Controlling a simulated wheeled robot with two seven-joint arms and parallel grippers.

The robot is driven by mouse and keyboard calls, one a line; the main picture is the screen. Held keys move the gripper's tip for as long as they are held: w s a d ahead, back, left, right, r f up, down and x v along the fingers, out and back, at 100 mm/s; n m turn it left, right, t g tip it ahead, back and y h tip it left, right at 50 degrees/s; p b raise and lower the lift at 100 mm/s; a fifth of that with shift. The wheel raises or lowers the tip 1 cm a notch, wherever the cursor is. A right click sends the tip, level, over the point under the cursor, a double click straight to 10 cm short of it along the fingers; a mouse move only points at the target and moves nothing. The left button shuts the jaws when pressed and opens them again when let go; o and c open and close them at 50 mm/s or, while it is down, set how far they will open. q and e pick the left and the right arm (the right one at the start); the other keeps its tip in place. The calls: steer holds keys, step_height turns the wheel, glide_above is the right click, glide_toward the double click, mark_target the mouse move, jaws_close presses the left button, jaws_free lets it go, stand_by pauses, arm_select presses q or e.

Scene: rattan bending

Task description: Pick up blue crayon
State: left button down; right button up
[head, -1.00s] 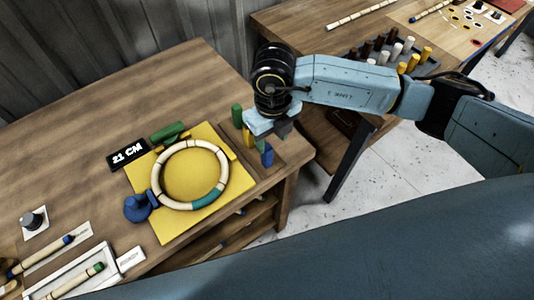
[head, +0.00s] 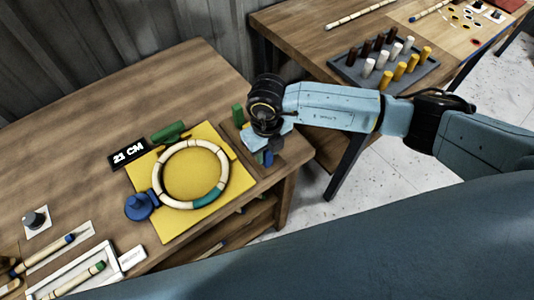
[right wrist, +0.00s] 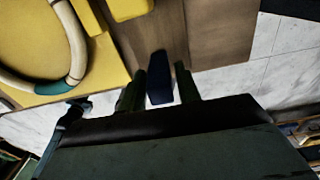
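The blue crayon (head: 268,158) stands near the right end of the wooden table, partly hidden by my right gripper (head: 262,148) in the head view. In the right wrist view, the dark blue crayon (right wrist: 160,88) is between the two dark fingers of my right gripper (right wrist: 160,86). Narrow gaps seem to show on both sides of it, so the fingers look open around it. A green crayon (head: 238,115) stands behind my gripper. My left gripper is out of view.
A rattan ring (head: 160,180) lies on a yellow board (head: 170,228) with a green clamp (head: 168,132) and a blue clamp (head: 139,206). A yellow piece (right wrist: 130,7) is close by in the right wrist view. A second table (head: 290,35) holds a peg tray (head: 372,85).

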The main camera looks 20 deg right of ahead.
jaws_close()
steer(key=shift+r, duration=0.15)
step_height(320, 180, up, 10)
steer(key=shift+f+b, duration=0.1)
steer(key=shift+b, duration=0.2)
steer(key=shift+c, duration=2.1)
jaws_free()
steer(key=shift+c, duration=0.4)
